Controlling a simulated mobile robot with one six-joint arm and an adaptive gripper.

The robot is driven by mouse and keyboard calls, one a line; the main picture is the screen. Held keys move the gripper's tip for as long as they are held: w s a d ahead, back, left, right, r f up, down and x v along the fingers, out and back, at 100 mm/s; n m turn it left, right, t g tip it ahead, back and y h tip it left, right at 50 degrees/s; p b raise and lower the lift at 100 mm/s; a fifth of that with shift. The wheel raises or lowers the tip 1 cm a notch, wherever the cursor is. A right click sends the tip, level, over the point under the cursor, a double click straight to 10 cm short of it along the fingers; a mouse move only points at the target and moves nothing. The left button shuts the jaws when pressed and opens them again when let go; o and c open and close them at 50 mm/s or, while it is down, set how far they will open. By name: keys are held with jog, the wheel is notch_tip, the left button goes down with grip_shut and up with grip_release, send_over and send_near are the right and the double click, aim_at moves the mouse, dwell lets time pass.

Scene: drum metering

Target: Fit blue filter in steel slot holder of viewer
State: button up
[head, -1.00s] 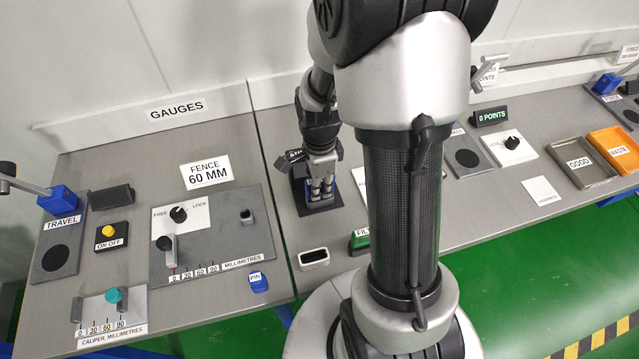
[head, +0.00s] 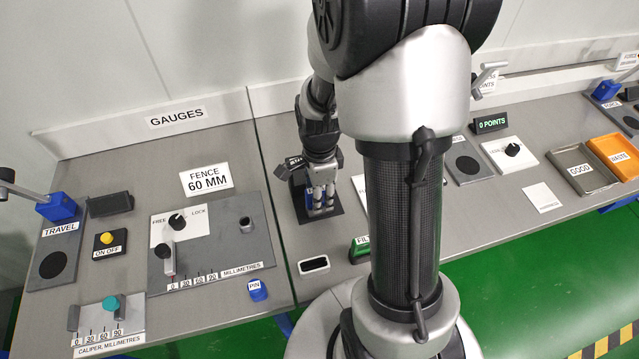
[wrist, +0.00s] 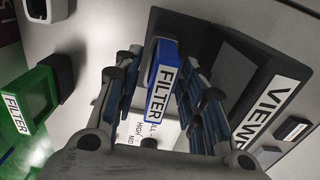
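The blue filter (wrist: 161,88) stands between my fingers in the wrist view, its white FILTER label towards the camera. My gripper (wrist: 163,60) is open around it, with narrow gaps seeming to show on both sides. In the head view my gripper (head: 321,195) points down over a black base, and only bits of blue show between the fingers. The steel slot holder (head: 313,265), with a dark, empty-looking opening, is near the table's front edge.
The green filter (head: 360,250) is right of the steel holder, partly behind my arm; it also shows in the wrist view (wrist: 30,105). The gauge panel (head: 215,245) lies to the left. Table between gripper and steel holder is clear.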

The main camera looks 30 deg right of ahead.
notch_tip(320, 180, up, 12)
jog(key=shift+f, duration=0.15)
dwell(1.0)
jog(key=s+a+r+n+t, duration=0.2)
jog(key=s+a+r+n, duration=0.3)
jog(key=n, duration=0.5)
jog(key=s+a+r+n+t, duration=0.2)
jog(key=s+a+r+n, duration=0.3)
jog(key=s+n, duration=0.3)
jog(key=n, duration=0.3)
jog(key=shift+s+a+r+t, duration=0.2)
jog(key=shift+s+a+t, duration=0.1)
jog(key=shift+c, duration=0.6)
jog(key=shift+d, duration=0.15)
